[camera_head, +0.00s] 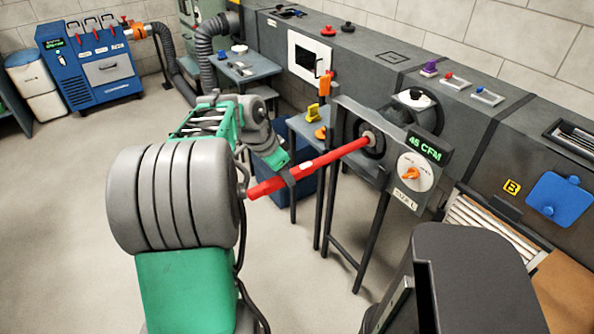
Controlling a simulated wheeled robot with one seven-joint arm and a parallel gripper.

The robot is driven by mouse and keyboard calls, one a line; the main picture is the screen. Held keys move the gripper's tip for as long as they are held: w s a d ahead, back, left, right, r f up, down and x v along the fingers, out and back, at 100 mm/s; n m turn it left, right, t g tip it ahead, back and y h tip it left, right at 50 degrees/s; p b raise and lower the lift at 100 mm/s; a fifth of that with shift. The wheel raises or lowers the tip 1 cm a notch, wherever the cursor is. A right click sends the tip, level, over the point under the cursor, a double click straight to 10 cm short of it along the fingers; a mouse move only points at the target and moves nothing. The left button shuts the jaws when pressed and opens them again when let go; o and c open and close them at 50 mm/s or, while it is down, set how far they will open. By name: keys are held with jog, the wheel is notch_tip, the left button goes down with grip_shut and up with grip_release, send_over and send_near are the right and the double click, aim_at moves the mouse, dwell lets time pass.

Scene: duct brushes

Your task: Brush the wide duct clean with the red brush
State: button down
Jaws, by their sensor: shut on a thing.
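The red brush (318,163) is a long red rod, slanting up to the right. My gripper (289,179), at the end of the green and grey arm, is shut on its handle part way along. The far end of the brush reaches the round dark opening of a duct (376,151) in a grey panel; its head is not visible, and I cannot tell how deep it sits. The panel (347,108) carries a display reading 45 CFM (424,148), a white dial with an orange knob (411,172) and a label that seems to read SIZE L (408,198).
A long grey bench (452,110) with coloured knobs runs along the wall. A small table (303,124) with yellow and orange items stands behind the brush. A blue machine (95,68) with a grey hose is at the far left. The floor at left is clear.

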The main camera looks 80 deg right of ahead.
jog(key=w+a+b, duration=0.1)
jog(key=w+a, duration=1.3)
jog(key=shift+w+a, duration=0.25)
